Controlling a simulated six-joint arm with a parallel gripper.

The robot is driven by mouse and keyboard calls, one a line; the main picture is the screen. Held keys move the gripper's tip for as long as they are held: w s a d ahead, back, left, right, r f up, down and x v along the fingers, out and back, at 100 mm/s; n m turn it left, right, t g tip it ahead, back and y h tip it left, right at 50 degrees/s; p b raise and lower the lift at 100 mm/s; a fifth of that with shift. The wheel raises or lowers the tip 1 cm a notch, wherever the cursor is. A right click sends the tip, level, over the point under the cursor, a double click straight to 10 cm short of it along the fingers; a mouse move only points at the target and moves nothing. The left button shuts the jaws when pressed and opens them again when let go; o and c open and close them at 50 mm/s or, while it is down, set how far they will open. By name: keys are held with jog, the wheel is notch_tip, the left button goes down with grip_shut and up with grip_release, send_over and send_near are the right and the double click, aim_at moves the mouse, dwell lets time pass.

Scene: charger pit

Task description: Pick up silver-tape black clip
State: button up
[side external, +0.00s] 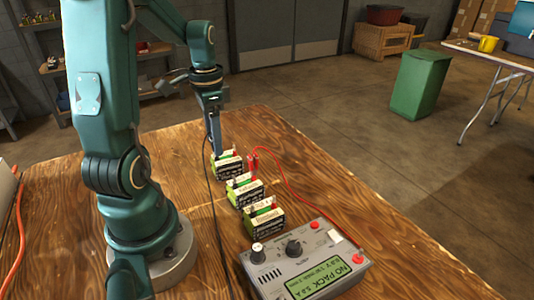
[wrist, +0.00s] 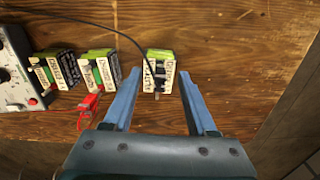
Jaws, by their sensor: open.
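The black clip (wrist: 158,83) shows in the wrist view at the near end of a green and black battery pack (wrist: 160,60), on the end of a thin black cable. Its silver tape is too small to make out clearly. My gripper (wrist: 160,73) is open, with one finger on each side of this pack and clip, apart from both. In the side view my gripper (side external: 214,143) points down at the farthest pack (side external: 227,166) of the row, and the clip is hidden or too small to tell there.
Two other packs (side external: 244,191) (side external: 263,219) stand in a row towards the grey charger (side external: 262,276), whose display reads NO PACK. A red clip (wrist: 89,103) lies left of my gripper, and its red cable (side external: 305,190) runs to the charger. The table's edge is close by.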

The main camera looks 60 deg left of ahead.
grip_shut()
notch_tip(320, 180, up, 10)
dwell(0.6)
